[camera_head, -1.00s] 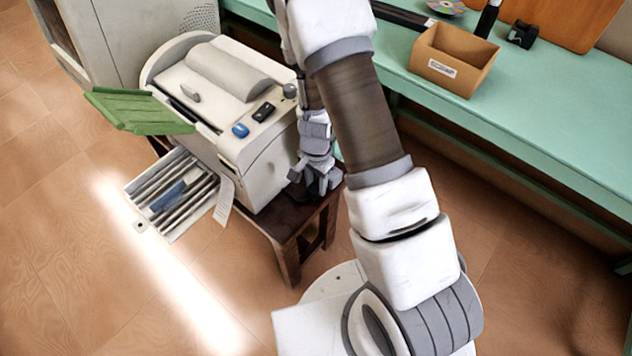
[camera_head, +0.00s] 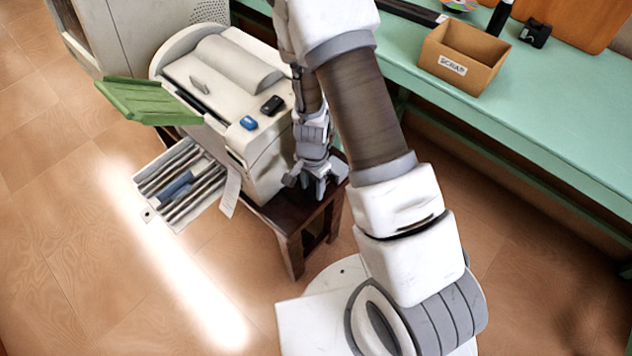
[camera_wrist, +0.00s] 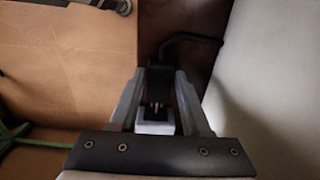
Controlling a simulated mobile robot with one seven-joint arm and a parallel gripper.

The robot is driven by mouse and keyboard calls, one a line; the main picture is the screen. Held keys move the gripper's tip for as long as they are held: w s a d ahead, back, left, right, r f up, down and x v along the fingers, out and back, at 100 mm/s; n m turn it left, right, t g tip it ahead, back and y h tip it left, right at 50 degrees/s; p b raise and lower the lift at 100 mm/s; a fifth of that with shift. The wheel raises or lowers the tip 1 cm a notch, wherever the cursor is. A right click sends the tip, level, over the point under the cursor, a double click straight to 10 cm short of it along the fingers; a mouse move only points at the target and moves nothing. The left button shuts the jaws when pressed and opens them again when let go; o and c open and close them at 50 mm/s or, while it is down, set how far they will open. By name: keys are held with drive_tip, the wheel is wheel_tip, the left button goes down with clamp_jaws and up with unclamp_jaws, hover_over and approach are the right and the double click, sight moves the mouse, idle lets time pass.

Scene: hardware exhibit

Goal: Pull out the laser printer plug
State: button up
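The laser printer (camera_head: 205,75) is off-white and stands on a small dark wooden table. My gripper (camera_head: 312,182) points down beside the printer's right side, low over the table. In the wrist view the black plug (camera_wrist: 160,78) lies between the two grey fingers of my gripper (camera_wrist: 160,82), which appear to press on its sides. Its bare metal prongs show, pointing toward a pale grey block (camera_wrist: 154,127) between the fingers. I cannot tell whether the prong tips touch this block. The black cable (camera_wrist: 190,38) curves away to the upper right. In the head view the plug is hidden.
The small table (camera_head: 288,235) has little free top beside the printer. The printer's pale side (camera_wrist: 270,80) is close on the right in the wrist view. A green bench (camera_head: 545,130) with a cardboard box (camera_head: 458,70) stands at right. Open floor lies in front.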

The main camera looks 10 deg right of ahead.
drive_tip(key=shift+o, duration=1.4)
drive_tip(key=shift+w, duration=0.1)
drive_tip(key=shift+d, duration=0.1)
wheel_tip(320, 180, up, 18)
drive_tip(key=p, duration=0.6)
drive_tip(key=shift+f, duration=0.25)
wheel_tip(320, 180, up, 22)
drive_tip(key=n+t+y+p, duration=0.2)
drive_tip(key=n+t+p, duration=0.1)
drive_tip(key=n+p, duration=0.2)
hover_over(313, 188)
drive_tip(key=s, duration=0.4)
drive_tip(key=s+d+r+n+t+h+p, duration=0.1)
drive_tip(key=s+d+r+n+p, duration=0.1)
drive_tip(key=s+r, duration=0.3)
drive_tip(key=s+d+r+n+t+h+p, duration=0.1)
drive_tip(key=s+r, duration=0.4)
drive_tip(key=r, duration=0.5)
drive_tip(key=d+n+p, duration=0.1)
drive_tip(key=n+p, duration=0.1)
drive_tip(key=shift+d+r+n+t, duration=0.3)
drive_tip(key=shift+r+n+t, duration=0.1)
